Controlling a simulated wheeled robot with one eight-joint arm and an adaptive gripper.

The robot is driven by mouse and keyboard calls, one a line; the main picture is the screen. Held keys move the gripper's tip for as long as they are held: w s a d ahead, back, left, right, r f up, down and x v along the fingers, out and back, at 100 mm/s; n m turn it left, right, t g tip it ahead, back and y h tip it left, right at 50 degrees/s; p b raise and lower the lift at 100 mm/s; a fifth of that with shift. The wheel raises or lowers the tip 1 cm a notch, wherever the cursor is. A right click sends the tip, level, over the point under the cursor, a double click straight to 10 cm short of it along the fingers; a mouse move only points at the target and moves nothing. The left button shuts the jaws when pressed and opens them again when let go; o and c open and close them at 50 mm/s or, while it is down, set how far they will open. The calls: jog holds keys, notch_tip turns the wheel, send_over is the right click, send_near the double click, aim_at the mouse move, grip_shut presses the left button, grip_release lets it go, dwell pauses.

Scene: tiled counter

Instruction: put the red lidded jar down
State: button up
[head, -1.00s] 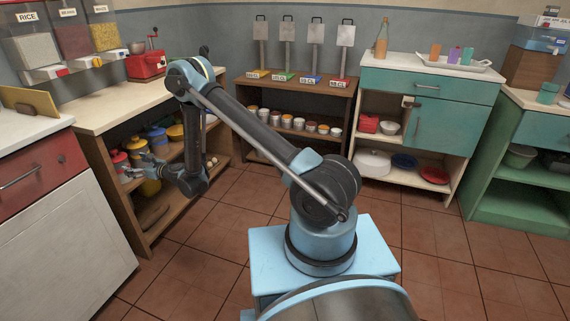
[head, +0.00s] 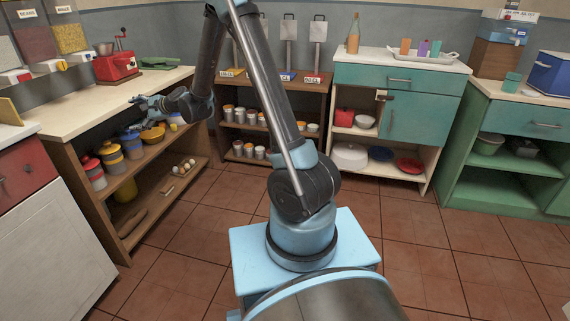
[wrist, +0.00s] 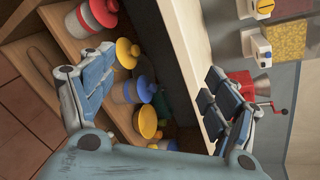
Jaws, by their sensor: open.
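The red lidded jar (head: 92,173) stands upright on the upper shelf of the wooden counter unit on the left, at the near end of a row. It also shows at the top of the wrist view (wrist: 92,18), partly cut off by the frame edge. My gripper (head: 137,101) is open and empty, at about countertop height along the unit's front edge, above and farther along than the jar. In the wrist view, its two fingers (wrist: 160,65) are spread wide, with the counter's edge showing between them. Nothing touches the jar.
A yellow-lidded jar (head: 110,157), a blue-lidded jar (head: 132,146) and a yellow bowl (head: 153,135) share the shelf. The counter slab (head: 95,108) overhangs them. A red grinder (head: 116,66) stands on top. Eggs lie on the lower shelf. The tiled floor before the unit is clear.

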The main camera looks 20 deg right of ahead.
jog(key=s+d+r+n+h, duration=0.2)
jog(key=s+d, duration=0.3)
jog(key=d, duration=0.3)
jog(key=s+d+r+n+g+h, duration=0.1)
jog(key=s+d+r+n+h, duration=0.2)
jog(key=d, duration=0.6)
jog(key=s+d+r+n, duration=0.1)
jog(key=s+d+n, duration=0.1)
jog(key=s+d, duration=0.5)
jog(key=s+d+f+n+g+h, duration=0.1)
jog(key=s+d+f+h, duration=0.3)
jog(key=s+d, duration=0.9)
jog(key=s+d+f+n+g+h, duration=0.2)
jog(key=s+d+f+n+h, duration=0.2)
jog(key=s+d, duration=1)
notch_tip(320, 180, down, 2)
jog(key=shift+s+f+n, duration=0.1)
jog(key=shift+s+n, duration=0.15)
jog(key=shift+n, duration=0.05)
